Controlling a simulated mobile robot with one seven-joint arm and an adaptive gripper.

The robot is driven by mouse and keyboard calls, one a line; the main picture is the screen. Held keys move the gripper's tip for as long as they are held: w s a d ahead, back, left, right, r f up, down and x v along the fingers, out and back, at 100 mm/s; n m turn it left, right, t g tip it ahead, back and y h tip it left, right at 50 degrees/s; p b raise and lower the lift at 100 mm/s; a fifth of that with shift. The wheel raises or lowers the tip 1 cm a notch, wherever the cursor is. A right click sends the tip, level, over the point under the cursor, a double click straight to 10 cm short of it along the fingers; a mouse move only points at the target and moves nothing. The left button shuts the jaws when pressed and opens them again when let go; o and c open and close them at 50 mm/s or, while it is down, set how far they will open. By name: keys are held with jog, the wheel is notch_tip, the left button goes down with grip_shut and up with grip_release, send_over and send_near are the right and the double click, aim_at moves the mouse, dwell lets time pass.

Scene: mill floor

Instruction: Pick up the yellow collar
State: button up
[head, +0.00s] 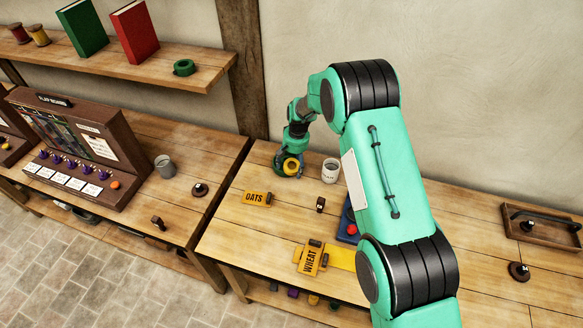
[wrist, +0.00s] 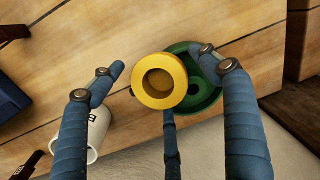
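The yellow collar (wrist: 160,81) is a thick ring with a round hole. In the wrist view it lies between the spread blue fingers of my gripper (wrist: 165,72), with gaps visible on both sides. It overlaps a dark green round piece (wrist: 205,90) to its right; I cannot tell whether they touch. In the head view the yellow collar (head: 292,166) shows near the back left of the right-hand table, with my gripper (head: 287,163) around it. My gripper is open, and the fingers partly hide the green piece.
A white mug (head: 331,170) stands close to the right of my gripper. An "OATS" tag (head: 257,198) and a small dark item (head: 320,204) lie in front. A "WHEAT" tag (head: 310,260) lies near the table's front edge. Bare wood lies between them.

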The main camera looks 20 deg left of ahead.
aim_at(291, 164)
jog(key=c, duration=1.4)
jog(key=shift+r, duration=0.15)
jog(key=shift+r, duration=1.4)
jog(key=shift+s+d+r, duration=0.1)
jog(key=shift+s+r, duration=0.1)
jog(key=shift+r, duration=0.1)
jog(key=s+d, duration=0.2)
jog(key=s, duration=0.2)
jog(key=s+d+r, duration=0.1)
jog(key=s+d, duration=0.2)
jog(key=s, duration=0.2)
jog(key=s+d+b, duration=0.1)
jog(key=s+d, duration=0.2)
jog(key=s, duration=0.1)
jog(key=shift+s+r, duration=0.15)
jog(key=shift+r, duration=0.05)
